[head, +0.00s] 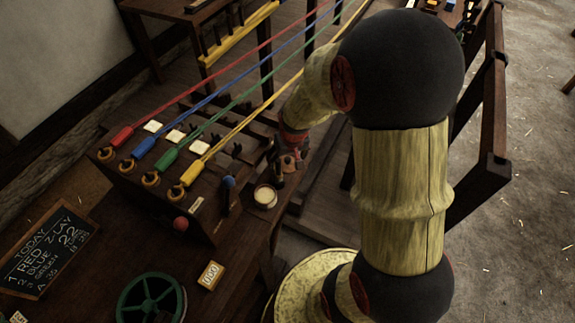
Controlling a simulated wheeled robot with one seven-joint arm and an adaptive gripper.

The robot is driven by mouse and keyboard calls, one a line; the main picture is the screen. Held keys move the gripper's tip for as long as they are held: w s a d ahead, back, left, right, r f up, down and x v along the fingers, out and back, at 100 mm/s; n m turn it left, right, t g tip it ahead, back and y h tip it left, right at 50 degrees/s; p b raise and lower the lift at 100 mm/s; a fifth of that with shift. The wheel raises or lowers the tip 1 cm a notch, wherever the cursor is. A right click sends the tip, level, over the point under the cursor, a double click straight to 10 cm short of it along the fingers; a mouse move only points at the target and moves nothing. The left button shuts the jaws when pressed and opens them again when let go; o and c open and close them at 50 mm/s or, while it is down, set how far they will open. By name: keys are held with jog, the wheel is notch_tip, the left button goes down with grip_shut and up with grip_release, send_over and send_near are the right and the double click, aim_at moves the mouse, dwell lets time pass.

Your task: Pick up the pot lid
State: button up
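A small round pot (265,196) with a pale cream top stands at the right edge of the dark wooden bench. I cannot tell whether the cream top is the pot lid or the pot's contents. No separate lid can be made out. My gripper (287,166) is small and dark at the end of my arm, just above and to the right of the pot in the picture. It appears apart from the pot's cream top. The fingers are too small and dark to show whether they are open or hold anything.
A wooden box (205,190) with hooks holds red, blue, green and yellow ropes running up and away. A green wheel (151,299), a counter tag (210,275) and a chalkboard (45,250) lie nearer. A wooden rail (492,120) stands right.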

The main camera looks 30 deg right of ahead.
jog(key=shift+r, duration=0.1)
jog(key=c, duration=1.1)
